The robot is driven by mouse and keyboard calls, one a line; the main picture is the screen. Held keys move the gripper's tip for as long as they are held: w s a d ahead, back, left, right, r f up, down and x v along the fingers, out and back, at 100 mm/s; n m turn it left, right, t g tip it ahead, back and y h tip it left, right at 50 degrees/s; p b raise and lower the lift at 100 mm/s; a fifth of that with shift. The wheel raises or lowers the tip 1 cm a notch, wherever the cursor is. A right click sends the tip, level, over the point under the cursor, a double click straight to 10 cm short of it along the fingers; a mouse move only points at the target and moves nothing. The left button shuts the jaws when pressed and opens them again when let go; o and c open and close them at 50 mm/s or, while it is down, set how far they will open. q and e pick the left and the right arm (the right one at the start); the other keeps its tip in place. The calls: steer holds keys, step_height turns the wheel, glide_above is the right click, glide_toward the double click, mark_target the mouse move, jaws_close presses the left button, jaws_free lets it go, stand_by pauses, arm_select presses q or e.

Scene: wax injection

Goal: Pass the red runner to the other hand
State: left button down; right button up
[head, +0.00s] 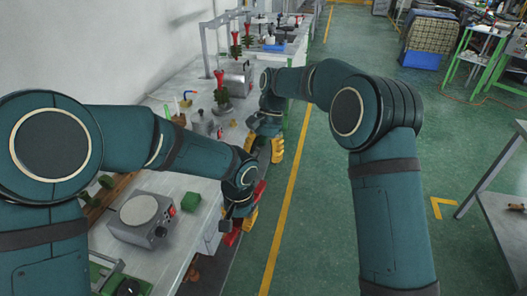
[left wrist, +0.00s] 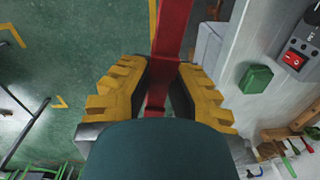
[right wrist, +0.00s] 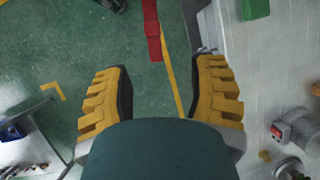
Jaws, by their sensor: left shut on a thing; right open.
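The red runner (head: 259,190) is a long red bar, held beside the bench edge above the floor. My left gripper (head: 247,219) is shut on it; in the left wrist view the runner (left wrist: 172,35) passes between the yellow fingers (left wrist: 159,85) and extends out past the top edge. My right gripper (head: 276,150) is open and empty, farther along the bench edge. In the right wrist view part of the runner (right wrist: 152,30) shows ahead of the spread fingers (right wrist: 162,68), apart from them. The fingers hide part of the runner.
The bench (head: 180,250) runs along the left, with a grey round-topped device (head: 140,210), a green block (head: 191,201) and red-and-green trees (head: 220,90) on it. A table (head: 505,215) stands at right. The green floor between is clear.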

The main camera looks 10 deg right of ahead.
steer(key=x, duration=1.1)
jaws_close()
arm_select(q)
steer(key=c, duration=0.9)
jaws_free()
steer(key=shift+c, duration=0.2)
steer(key=shift+r, duration=0.1)
